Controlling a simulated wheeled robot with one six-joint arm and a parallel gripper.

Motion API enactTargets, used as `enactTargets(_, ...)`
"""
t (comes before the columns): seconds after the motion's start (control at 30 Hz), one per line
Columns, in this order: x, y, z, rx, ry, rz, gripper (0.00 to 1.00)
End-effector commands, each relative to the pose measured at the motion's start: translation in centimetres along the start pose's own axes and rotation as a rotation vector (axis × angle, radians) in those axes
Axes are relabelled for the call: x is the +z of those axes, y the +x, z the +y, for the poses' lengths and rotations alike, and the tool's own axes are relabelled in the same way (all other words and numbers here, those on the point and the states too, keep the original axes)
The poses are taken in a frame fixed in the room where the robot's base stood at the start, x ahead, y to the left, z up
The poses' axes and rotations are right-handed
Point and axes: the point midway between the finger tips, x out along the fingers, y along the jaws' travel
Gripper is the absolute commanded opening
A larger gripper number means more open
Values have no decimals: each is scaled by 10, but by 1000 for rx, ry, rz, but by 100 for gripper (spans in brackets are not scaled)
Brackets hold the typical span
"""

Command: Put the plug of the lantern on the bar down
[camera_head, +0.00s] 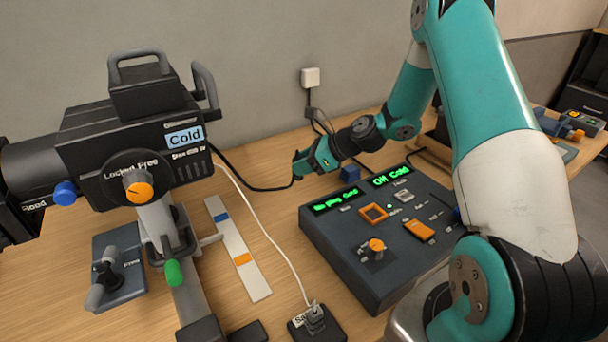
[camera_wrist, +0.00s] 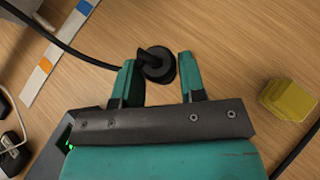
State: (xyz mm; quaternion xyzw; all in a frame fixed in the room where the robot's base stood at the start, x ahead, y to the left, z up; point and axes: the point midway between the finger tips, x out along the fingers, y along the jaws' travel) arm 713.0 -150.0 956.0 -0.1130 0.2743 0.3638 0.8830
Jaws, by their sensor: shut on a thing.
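The lantern (camera_head: 85,145) is a large black lamp with a "Cold" label at the left of the head view. Its black cable (camera_head: 245,184) runs right across the table to my gripper (camera_head: 301,168). In the wrist view the black round plug (camera_wrist: 157,65) at the cable's end sits between the two teal fingertips of my gripper (camera_wrist: 157,62). My gripper is shut on this plug, low over the wooden table. In the head view the plug is mostly hidden by the fingers. I cannot tell whether it touches the table.
A dark control desk (camera_head: 350,245) with green displays stands right of the gripper. A blue block (camera_head: 349,173) is behind it. A white strip (camera_head: 238,250) and a black box with a white cable (camera_head: 317,324) lie nearer. The wrist view shows a yellow block (camera_wrist: 288,98) at right.

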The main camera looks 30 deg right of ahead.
Motion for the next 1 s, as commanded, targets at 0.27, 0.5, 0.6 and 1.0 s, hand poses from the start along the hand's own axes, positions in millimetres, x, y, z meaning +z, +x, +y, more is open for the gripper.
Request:
enactTargets(0.27,-30,20,0,2,3,1,9)
enactTargets(0.5,-32,22,0,0,0,0,9)
enactTargets(0.6,-33,23,0,0,0,0,9)
enactTargets(1.0,-38,26,0,0,0,0,63)
